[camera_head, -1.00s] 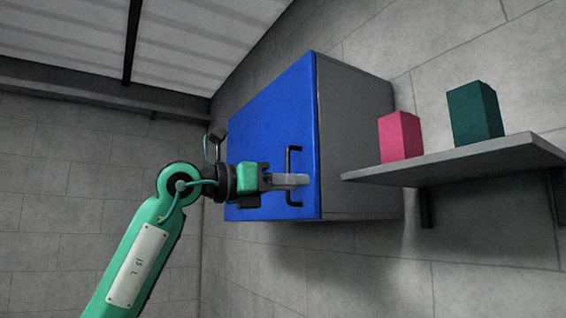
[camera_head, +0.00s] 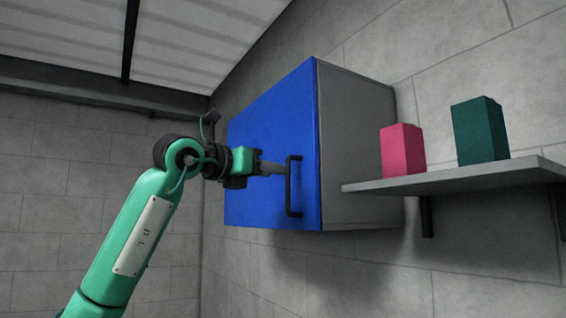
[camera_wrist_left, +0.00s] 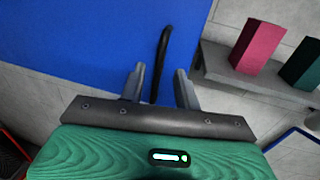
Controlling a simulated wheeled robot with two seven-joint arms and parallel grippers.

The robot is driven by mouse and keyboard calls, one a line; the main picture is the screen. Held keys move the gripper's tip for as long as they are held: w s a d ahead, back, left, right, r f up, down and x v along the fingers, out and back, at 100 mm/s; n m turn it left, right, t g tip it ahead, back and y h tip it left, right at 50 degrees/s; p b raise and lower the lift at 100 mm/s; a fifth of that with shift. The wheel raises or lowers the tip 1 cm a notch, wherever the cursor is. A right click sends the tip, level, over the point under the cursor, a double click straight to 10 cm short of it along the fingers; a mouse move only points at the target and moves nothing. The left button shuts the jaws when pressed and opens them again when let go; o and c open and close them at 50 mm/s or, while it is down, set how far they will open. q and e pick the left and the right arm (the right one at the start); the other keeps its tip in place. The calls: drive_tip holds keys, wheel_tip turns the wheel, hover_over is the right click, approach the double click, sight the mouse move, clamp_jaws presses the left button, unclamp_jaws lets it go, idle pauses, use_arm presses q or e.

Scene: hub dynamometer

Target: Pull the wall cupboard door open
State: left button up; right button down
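The wall cupboard (camera_head: 355,145) hangs on the grey wall, its blue door (camera_head: 265,125) flush with the grey body, so it looks closed. A black bar handle (camera_head: 290,190) stands upright near the door's right edge. My left gripper (camera_head: 283,168) points right across the door, its fingertips at the handle's left side in the head view. In the left wrist view the fingers (camera_wrist_left: 160,74) are apart, and the handle (camera_wrist_left: 162,50) shows in the gap between them, touching neither visibly. How deep it sits between them is hard to tell. My right gripper is out of view.
A grey wall shelf (camera_head: 450,180) juts out right of the cupboard, holding a pink block (camera_head: 402,150) and a dark green block (camera_head: 480,130). The wall left of and below the cupboard is clear.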

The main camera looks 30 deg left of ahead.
use_arm(q)
drive_tip(key=p+x, duration=0.1)
drive_tip(key=x, duration=0.3)
drive_tip(key=shift+w+d+p, duration=0.1)
drive_tip(key=shift+w+p, duration=0.2)
drive_tip(key=shift+s, duration=0.1)
clamp_jaws()
